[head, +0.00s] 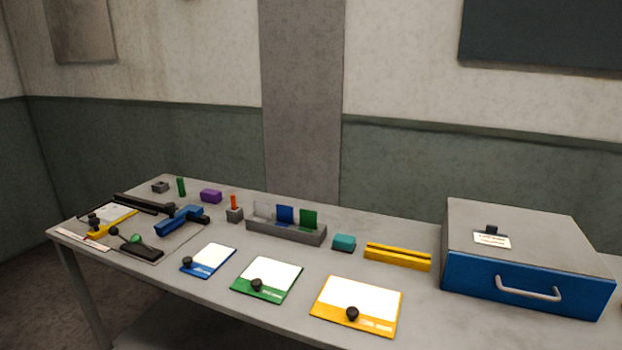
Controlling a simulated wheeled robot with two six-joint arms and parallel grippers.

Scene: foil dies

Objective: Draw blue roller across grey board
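The blue roller (178,221) is a blue block-like tool with a dark part at its right end. It lies at the left of the table, on or over the right part of the flat grey board (143,225). The board is thin and sits at the table's left end, with a dark bar (143,204) along its back edge. A yellow tool (112,224) with black knobs and a black piece (142,248) with a green knob also lie on the board. Neither of my grippers shows in the head view.
Blue (209,259), green (268,278) and yellow (358,305) framed white cards with black knobs lie along the front. A grey rack (286,232) holds upright plates. A teal block (344,243), yellow bar (397,256) and blue-fronted drawer box (527,275) stand to the right.

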